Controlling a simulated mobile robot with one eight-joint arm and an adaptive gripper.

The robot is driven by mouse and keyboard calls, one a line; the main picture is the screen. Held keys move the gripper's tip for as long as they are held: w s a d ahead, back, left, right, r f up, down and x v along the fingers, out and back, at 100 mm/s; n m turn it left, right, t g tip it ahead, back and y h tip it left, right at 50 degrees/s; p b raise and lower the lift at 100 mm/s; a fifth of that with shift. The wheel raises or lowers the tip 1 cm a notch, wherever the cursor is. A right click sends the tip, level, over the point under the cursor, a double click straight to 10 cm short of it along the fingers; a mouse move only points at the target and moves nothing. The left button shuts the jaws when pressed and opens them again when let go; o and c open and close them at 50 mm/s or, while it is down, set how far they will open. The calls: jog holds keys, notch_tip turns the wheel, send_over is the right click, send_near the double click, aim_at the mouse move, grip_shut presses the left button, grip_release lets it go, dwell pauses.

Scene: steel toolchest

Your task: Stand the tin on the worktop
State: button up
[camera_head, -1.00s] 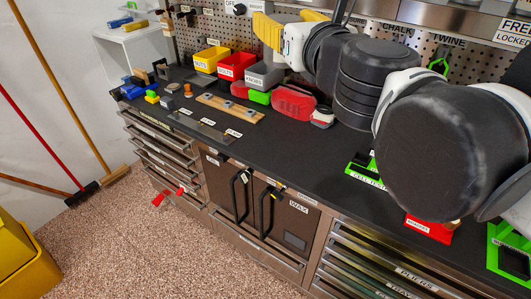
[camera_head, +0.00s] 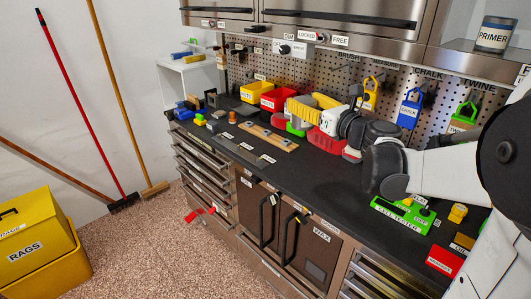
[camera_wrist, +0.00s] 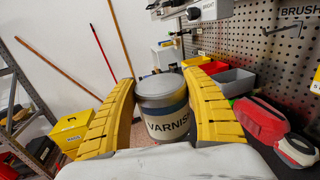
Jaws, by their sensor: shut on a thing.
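A grey tin (camera_wrist: 163,105) with a VARNISH label stands out in the wrist view, its pale lid facing up. My gripper (camera_wrist: 160,79) is shut on it, with one yellow finger on each side. The tin looks roughly upright. In the head view my gripper (camera_head: 305,106) is seen over the back part of the dark worktop (camera_head: 325,178), in front of the pegboard. The tin is mostly hidden there by the fingers. I cannot tell how high its base is above the worktop.
Red (camera_head: 274,98) and yellow (camera_head: 257,91) bins stand along the back. A wooden strip (camera_head: 268,137) lies on the worktop. A green cell tester (camera_head: 403,216) sits to the right. A PRIMER tin (camera_head: 494,35) stands on the upper shelf. The worktop's front middle is clear.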

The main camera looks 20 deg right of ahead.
jog(key=s+d+f, duration=0.8)
jog(key=d, duration=0.2)
jog(key=s+d+f, duration=0.8)
jog(key=d, duration=0.3)
jog(key=shift+h, duration=0.3)
jog(key=shift+w+a+f+b, duration=0.9)
jog(key=shift+w+f+b, duration=0.15)
jog(key=shift+w+f, duration=0.7)
jog(key=shift+w+a+f+b, duration=0.85)
jog(key=shift+w+f+b, duration=0.25)
jog(key=shift+w+f, duration=0.65)
jog(key=shift+w+a+f+b, duration=1)
jog(key=shift+w+f, duration=0.45)
jog(key=shift+f, duration=0.55)
jog(key=shift+d+f, duration=0.1)
jog(key=shift+f, duration=0.05)
jog(key=shift+f+b, duration=0.15)
jog(key=shift+b, duration=0.15)
jog(key=o, duration=1.4)
jog(key=shift+r, duration=0.2)
